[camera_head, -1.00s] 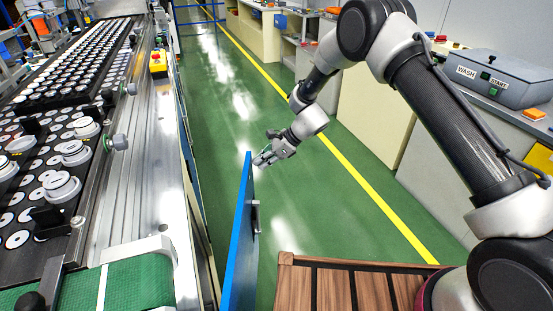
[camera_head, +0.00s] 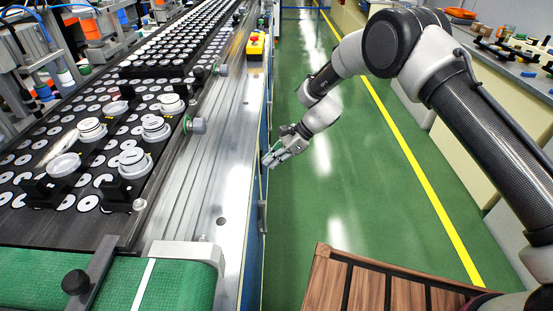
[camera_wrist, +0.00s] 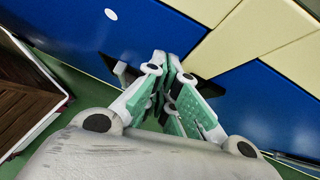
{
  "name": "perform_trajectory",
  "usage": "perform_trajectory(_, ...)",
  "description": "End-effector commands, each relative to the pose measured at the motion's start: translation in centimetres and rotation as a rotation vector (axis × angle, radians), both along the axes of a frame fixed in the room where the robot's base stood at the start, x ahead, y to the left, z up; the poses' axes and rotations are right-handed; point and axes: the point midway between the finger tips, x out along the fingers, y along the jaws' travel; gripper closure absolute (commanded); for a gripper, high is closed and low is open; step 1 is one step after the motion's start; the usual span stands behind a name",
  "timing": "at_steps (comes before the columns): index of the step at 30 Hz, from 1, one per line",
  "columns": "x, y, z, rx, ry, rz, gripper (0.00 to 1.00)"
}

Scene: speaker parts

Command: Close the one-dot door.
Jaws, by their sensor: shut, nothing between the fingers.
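The blue door with one white dot shows in the wrist view (camera_wrist: 75,45), with the dot near its top edge. In the head view the door (camera_head: 256,258) is a thin edge-on strip along the conveyor's side, with its handle (camera_head: 263,217) facing the aisle. It looks about in line with the side; a small remaining gap cannot be told. My gripper (camera_head: 269,162) is shut and empty beside the door's far end. In the wrist view my gripper's fingertips (camera_wrist: 170,62) are close to the panels; contact cannot be told. A dark piece, perhaps the handle, is partly hidden by a finger.
Cream panels (camera_wrist: 245,40) adjoin the door, and another blue panel (camera_wrist: 260,100) lies to the right. The conveyor (camera_head: 190,200) with white speaker parts stands at left. The green aisle floor (camera_head: 350,190) is clear up to the workbenches at right.

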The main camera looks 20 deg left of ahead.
Motion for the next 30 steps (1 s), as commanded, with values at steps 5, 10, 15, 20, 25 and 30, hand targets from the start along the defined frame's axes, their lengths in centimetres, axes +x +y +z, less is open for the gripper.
perform_trajectory(5,0.2,-0.4,0.0,0.000,-0.001,-0.001,1.00)
perform_trajectory(10,1.3,-3.2,0.0,0.000,0.001,-0.002,1.00)
perform_trajectory(15,2.5,-6.2,2.7,0.003,-0.003,-0.002,1.00)
perform_trajectory(20,3.2,-8.5,5.1,0.002,-0.002,-0.001,1.00)
perform_trajectory(25,3.6,-10.1,6.7,0.001,-0.002,-0.001,1.00)
perform_trajectory(30,3.7,-10.5,7.1,0.002,-0.001,0.002,1.00)
